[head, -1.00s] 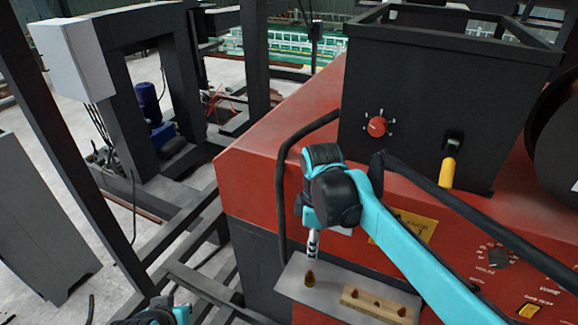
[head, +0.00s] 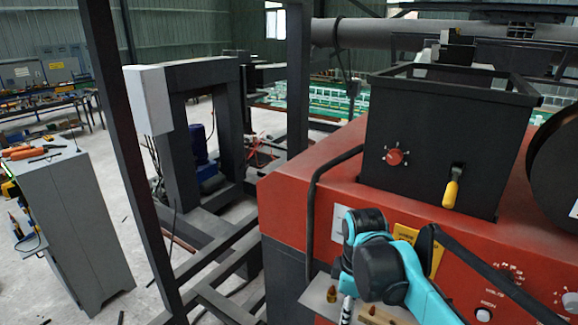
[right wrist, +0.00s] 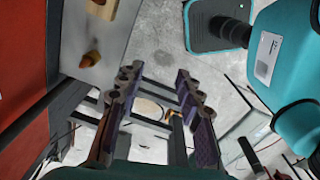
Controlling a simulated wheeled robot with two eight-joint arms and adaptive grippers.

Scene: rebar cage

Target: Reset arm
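My right arm (head: 383,268), teal and black, reaches in from the lower right of the head view in front of the red machine. Its wrist end is over a metal shelf (head: 318,296) at the bottom edge. In the right wrist view my right gripper (right wrist: 160,92) is open, with its two dark purplish fingers apart and nothing between them. The shelf (right wrist: 112,48) lies to the left of the fingers in that view, with a brown pointed piece (right wrist: 90,59) on it. My left gripper is not in view.
The red machine (head: 315,195) fills the right, with a black hopper (head: 430,140), red knob (head: 394,157) and yellow-handled lever (head: 451,192). Dark steel frames (head: 180,110) stand at left centre. A grey cabinet (head: 75,225) holding tools stands far left. Pale floor shows between.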

